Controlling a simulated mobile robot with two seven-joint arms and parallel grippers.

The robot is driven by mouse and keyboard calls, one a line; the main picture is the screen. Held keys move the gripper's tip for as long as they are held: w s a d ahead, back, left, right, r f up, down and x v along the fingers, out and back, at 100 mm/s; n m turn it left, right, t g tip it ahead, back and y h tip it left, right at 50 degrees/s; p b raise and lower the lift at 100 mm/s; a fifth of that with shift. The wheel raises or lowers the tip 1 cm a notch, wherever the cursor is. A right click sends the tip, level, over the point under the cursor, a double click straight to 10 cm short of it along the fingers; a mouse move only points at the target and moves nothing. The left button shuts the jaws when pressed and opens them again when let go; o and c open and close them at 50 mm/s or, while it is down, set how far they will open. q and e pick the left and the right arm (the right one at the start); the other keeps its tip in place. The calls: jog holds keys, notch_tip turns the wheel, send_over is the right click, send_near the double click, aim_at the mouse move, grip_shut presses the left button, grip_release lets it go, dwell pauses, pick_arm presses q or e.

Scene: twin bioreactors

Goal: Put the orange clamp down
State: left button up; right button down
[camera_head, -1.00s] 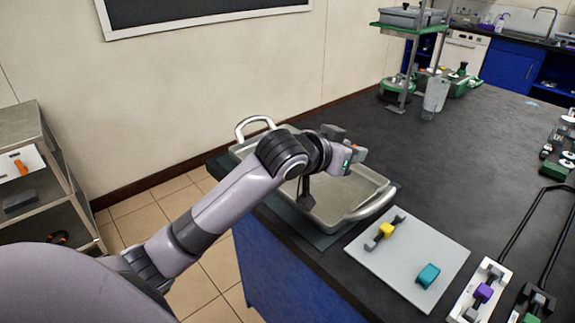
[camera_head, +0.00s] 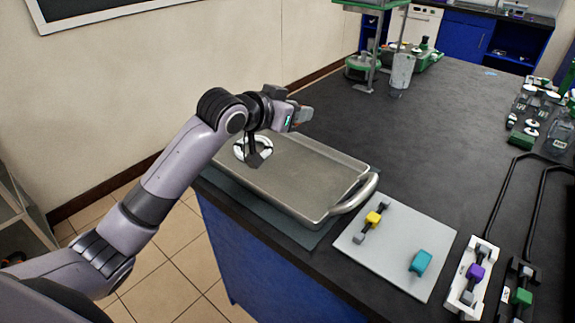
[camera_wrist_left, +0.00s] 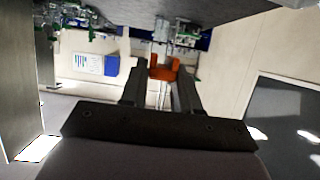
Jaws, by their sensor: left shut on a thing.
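My left gripper (camera_head: 298,115) is raised above the far part of a metal tray (camera_head: 300,178) on the black bench. It is shut on the orange clamp (camera_wrist_left: 164,71), which shows between the two dark fingers in the left wrist view. In the head view the gripper and wrist hide nearly all of this clamp. The held clamp looks clear of the tray. My right gripper is not in view.
The tray lies at the bench's left edge, its near handle (camera_head: 356,195) raised. A pale mat (camera_head: 392,250) carries a yellow clamp (camera_head: 373,219) and a teal clamp (camera_head: 421,262). Purple (camera_head: 476,272) and green (camera_head: 522,297) pieces sit on holders at right. The black bench top beyond is partly clear.

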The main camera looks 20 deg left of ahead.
pick_arm(q)
send_over(293, 185)
notch_tip(293, 185, down, 15)
jog(key=shift+w, duration=0.15)
dwell(0.3)
jog(key=shift+f+b, duration=0.35)
jog(key=shift+f, duration=0.25)
jog(key=o, duration=1)
jog(key=shift+f, duration=0.15)
